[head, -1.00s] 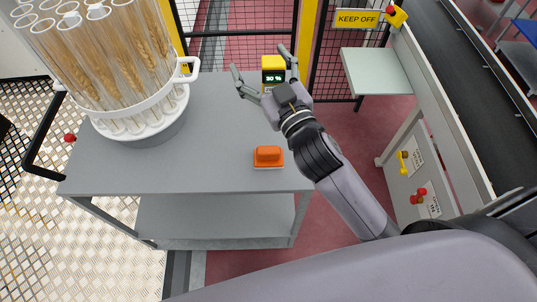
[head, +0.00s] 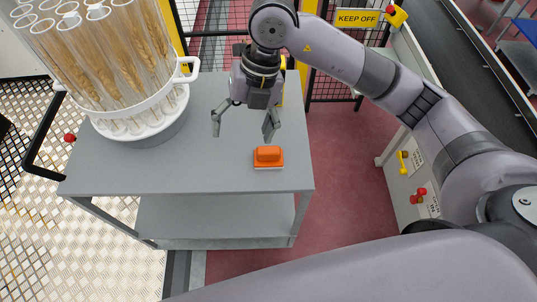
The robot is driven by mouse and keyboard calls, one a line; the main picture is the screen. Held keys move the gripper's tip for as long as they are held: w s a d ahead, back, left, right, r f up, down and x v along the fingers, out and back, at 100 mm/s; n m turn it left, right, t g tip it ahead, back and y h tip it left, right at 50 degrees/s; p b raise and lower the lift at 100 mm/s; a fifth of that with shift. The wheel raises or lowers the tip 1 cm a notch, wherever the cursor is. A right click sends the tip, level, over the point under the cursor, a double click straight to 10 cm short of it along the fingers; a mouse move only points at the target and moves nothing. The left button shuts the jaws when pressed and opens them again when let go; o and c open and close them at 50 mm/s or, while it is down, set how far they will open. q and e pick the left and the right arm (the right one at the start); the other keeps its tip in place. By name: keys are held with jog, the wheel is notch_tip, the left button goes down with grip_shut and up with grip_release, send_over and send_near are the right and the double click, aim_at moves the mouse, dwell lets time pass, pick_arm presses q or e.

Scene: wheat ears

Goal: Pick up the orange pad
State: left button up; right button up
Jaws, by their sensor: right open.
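The orange pad (head: 268,156) lies on the grey table (head: 190,175) near its front right part. It has a raised orange grip on top and a pale underside edge. My right gripper (head: 243,128) points down over the table, just behind and to the left of the pad. Its two fingers are spread wide and hold nothing. The right finger is close to the pad's back edge in the picture; I cannot tell its height above the table. My left gripper is not in view.
A white rack of clear tubes with wheat ears (head: 130,112) stands on the table's left. A yellow device (head: 283,64) at the back is mostly hidden by my right arm. A conveyor (head: 450,80) and a KEEP OFF sign (head: 358,18) are at the right. The table's front middle is clear.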

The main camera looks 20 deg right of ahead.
jog(key=w+d+m+t+h, duration=0.1)
jog(key=w+d+m+h, duration=0.15)
jog(key=d, duration=0.45)
jog(key=p, duration=0.3)
send_over(269, 149)
jog(key=shift+n+h, duration=0.45)
jog(key=f, duration=1)
jog(key=shift+s+d+f, duration=0.2)
jog(key=shift+s+f, duration=0.05)
jog(key=f, duration=0.1)
jog(key=f+p, duration=0.1)
jog(key=f, duration=0.1)
jog(key=f+p, duration=0.1)
jog(key=f, duration=0.1)
jog(key=shift+w+a+f, duration=0.15)
jog(key=shift+w+a, duration=0.05)
jog(key=shift+a, duration=0.1)
jog(key=shift+f, duration=0.3)
jog(key=shift+c, duration=0.4)
jog(key=c, duration=1.2)
jog(key=shift+r, duration=0.1)
